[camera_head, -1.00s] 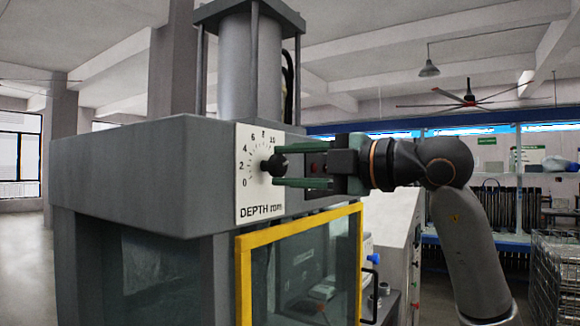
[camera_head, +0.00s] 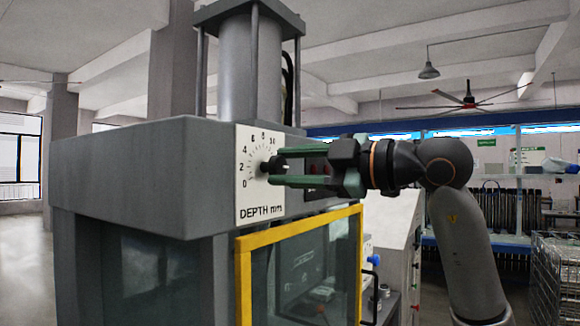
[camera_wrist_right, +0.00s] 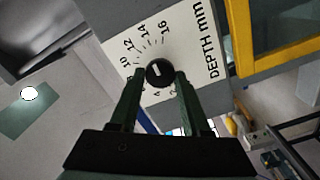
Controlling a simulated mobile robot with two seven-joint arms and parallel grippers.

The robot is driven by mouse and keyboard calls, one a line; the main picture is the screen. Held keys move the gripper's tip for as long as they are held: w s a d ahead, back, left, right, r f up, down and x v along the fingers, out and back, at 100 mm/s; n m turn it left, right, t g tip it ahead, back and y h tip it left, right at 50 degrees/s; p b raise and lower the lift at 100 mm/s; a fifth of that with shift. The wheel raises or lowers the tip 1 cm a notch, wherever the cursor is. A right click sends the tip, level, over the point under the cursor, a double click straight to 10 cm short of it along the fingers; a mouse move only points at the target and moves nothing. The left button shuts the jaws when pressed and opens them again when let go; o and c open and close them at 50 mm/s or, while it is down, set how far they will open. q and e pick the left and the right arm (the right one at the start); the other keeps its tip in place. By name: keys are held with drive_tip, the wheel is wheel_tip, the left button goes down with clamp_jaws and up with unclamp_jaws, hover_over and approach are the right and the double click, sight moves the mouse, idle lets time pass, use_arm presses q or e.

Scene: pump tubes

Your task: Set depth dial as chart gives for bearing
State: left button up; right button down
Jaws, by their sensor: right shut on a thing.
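The depth dial's white plate (camera_head: 247,200) is on the front of the grey press, marked "DEPTH mm" with a scale rising from 0. Its black knob (camera_head: 269,166) shows a pale pointer line in the right wrist view (camera_wrist_right: 158,73), near the plate's middle. The exact number it points to is too small to tell. My right gripper (camera_head: 277,166) is shut on the knob, one finger on each side; it also shows in the right wrist view (camera_wrist_right: 157,80). The fingers and knob hide part of the scale. No chart is readable in these views. My left gripper is out of view.
A yellow-framed clear guard (camera_head: 300,226) is just below the dial. The grey press housing (camera_head: 150,165) fills the left. A rack (camera_head: 553,270) and shelving (camera_head: 505,210) stand at the right. Open air surrounds my right arm.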

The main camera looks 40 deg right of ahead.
drive_tip(key=shift+c, duration=1.8)
unclamp_jaws()
drive_tip(key=b+v, duration=0.2)
drive_tip(key=v, duration=1)
drive_tip(key=shift+s, duration=0.25)
drive_tip(key=shift+d, duration=0.15)
